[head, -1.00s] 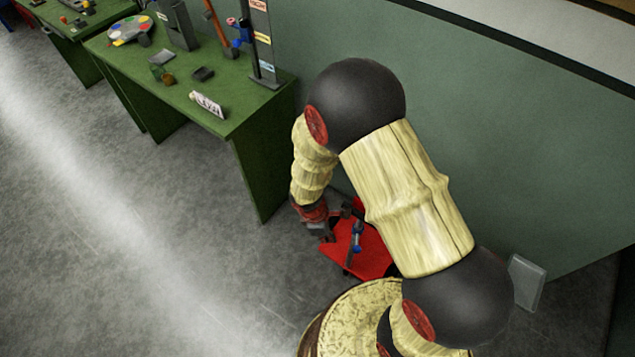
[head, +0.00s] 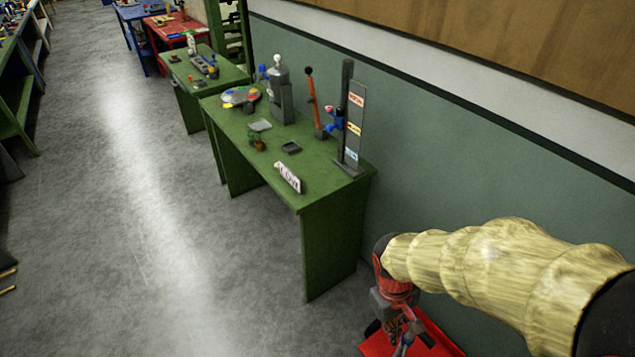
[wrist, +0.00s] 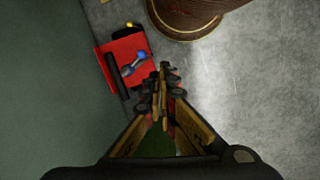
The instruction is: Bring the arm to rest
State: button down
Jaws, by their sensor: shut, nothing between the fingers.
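My gripper (wrist: 163,85) points down in the wrist view, its fingers shut with nothing between them. In the head view my gripper (head: 402,328) hangs low at the end of my arm, at the lower right, partly cut off by the frame's bottom edge. It is above or beside a red, flat-topped object (head: 440,345) near the wall. That red object (wrist: 118,58) also shows in the wrist view, left of the fingertips, with a blue-tipped grey item and a black bar on it. I cannot tell how high my gripper is above it.
A green table (head: 335,205) with a nameplate (head: 288,177), a palette and upright posts stands left of my arm, along the green wall (head: 480,190). A second green table (head: 185,95) stands beyond. The grey floor aisle (head: 150,240) at left is clear.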

jog(key=s+r+m+t, duration=0.1)
jog(key=r+m+t, duration=0.1)
jog(key=r, duration=0.9)
jog(key=s+d+r+m+t+y, duration=0.1)
jog(key=r+t, duration=0.3)
jog(key=r, duration=0.7)
jog(key=shift+s+d+r+m+t+y, duration=0.2)
jog(key=shift+s+r+m+t+y, duration=0.15)
jog(key=shift+s+m, duration=0.25)
